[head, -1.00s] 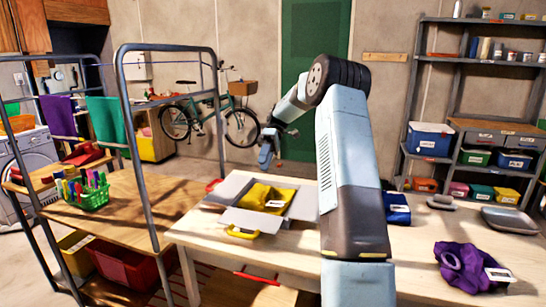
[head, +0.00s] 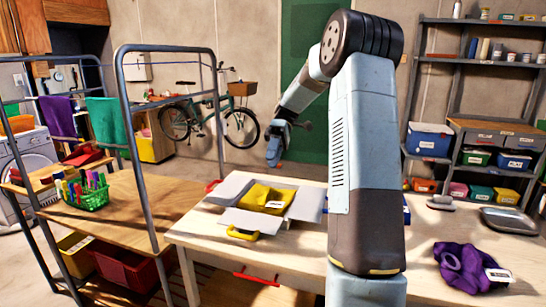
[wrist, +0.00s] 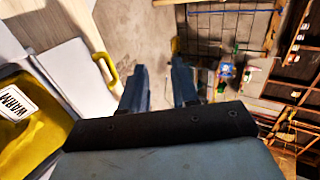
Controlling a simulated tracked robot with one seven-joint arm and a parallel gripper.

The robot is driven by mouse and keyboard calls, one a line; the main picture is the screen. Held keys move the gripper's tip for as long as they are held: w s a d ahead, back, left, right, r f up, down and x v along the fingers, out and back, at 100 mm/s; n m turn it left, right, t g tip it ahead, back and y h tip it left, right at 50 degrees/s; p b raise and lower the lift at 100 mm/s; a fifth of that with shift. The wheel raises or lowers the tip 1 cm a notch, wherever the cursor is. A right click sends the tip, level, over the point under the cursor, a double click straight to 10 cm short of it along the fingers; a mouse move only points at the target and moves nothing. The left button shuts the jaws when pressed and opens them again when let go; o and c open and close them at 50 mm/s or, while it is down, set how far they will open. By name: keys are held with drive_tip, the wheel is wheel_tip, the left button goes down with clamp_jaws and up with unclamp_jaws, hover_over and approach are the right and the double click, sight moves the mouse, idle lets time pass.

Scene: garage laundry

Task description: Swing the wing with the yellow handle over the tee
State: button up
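The grey folding board (head: 234,187) lies on the pale table with its wings spread. A yellow folded tee (head: 262,196) with a white label lies on its middle; in the wrist view the tee (wrist: 40,135) shows a label reading "WARM". The near wing (head: 250,220) carries the yellow handle (head: 243,234) at the table's front side; the handle (wrist: 106,68) also shows in the wrist view, left of my fingers. My gripper (head: 275,150) hangs above and beyond the board in the head view, apart from it. Its fingers (wrist: 160,88) are spread with nothing between them.
A purple cloth (head: 466,266) with a label and a grey tray (head: 509,220) lie on the table's right. My arm covers most of a blue item behind it. The metal rack frame (head: 143,150) stands left, beside a green basket of pens (head: 87,194).

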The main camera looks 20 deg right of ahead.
idle(0.4)
drive_tip(key=s+a+r+m+t+h, duration=0.45)
drive_tip(key=s+a, duration=0.35)
drive_tip(key=s, duration=0.3)
drive_tip(key=shift+s+a+m+t+h, duration=0.6)
drive_tip(key=shift+s+m+t+h, duration=1.5)
drive_tip(key=shift+s+t, duration=4.05)
drive_tip(key=n+g, duration=0.7)
drive_tip(key=n, duration=0.2)
hover_over(239, 235)
drive_tip(key=s+a, duration=0.2)
wheel_tip(239, 235, down, 13)
drive_tip(key=shift+h, duration=0.25)
drive_tip(key=f, duration=0.4)
drive_tip(key=w+d+f, duration=0.1)
drive_tip(key=f, duration=0.4)
drive_tip(key=w+d+f, duration=0.1)
drive_tip(key=f, duration=0.3)
drive_tip(key=shift+f, duration=0.25)
